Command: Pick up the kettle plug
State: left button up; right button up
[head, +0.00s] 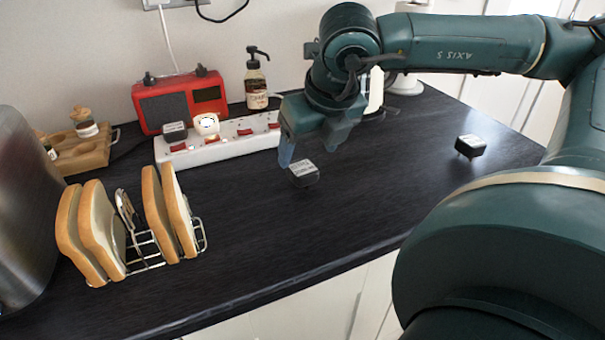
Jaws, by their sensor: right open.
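A black plug with a pale label (304,175) is in the middle of the dark counter, just below my right gripper (309,153). My right gripper points down with its fingers apart. The plug shows at the lower ends of the fingers, and I cannot tell whether they touch it. A second black plug (470,146) lies on the counter at the right, pins down. I cannot read the labels, so I cannot tell which one is the kettle plug. My left gripper is not in view.
A white power strip (232,141) with red switches holds a black plug (175,131) and a white plug (206,124). A red radio (180,100) and a pump bottle (256,84) stand behind. A toast rack (146,262) with bread stands front left. The front middle counter is clear.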

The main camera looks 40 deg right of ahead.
aim_at(303, 168)
jog(key=x, duration=0.5)
jog(key=c, duration=1.1)
